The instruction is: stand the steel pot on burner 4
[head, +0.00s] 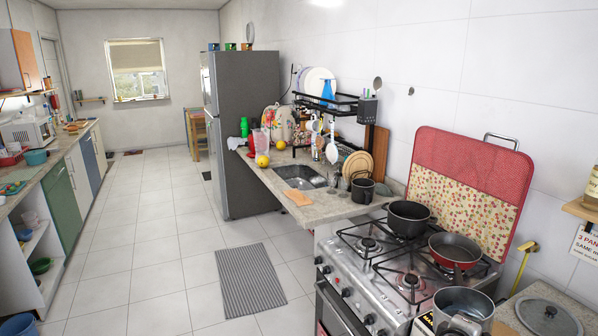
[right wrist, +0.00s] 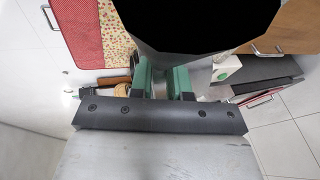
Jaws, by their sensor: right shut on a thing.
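The steel pot (head: 462,304) is at the bottom right of the head view, at the stove's near end, with its mouth up. No gripper shows in that view. In the right wrist view my right gripper (right wrist: 165,82), with green finger pads, is shut at the near side of a large grey-walled vessel (right wrist: 165,46) with a black upper area, which I take as the pot. The gripped part is mostly hidden. The stove (head: 350,262) has two bare burners, one at left (head: 368,244) and one nearer (head: 412,281). No burner number is readable. My left gripper is out of view.
A black pot (head: 408,218) and a red pan (head: 454,250) stand on the stove's wall-side burners. A red patterned board (head: 470,185) leans on the wall behind. A pot lid (head: 548,316) lies on the right counter. The sink counter (head: 330,207) adjoins the stove's far end.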

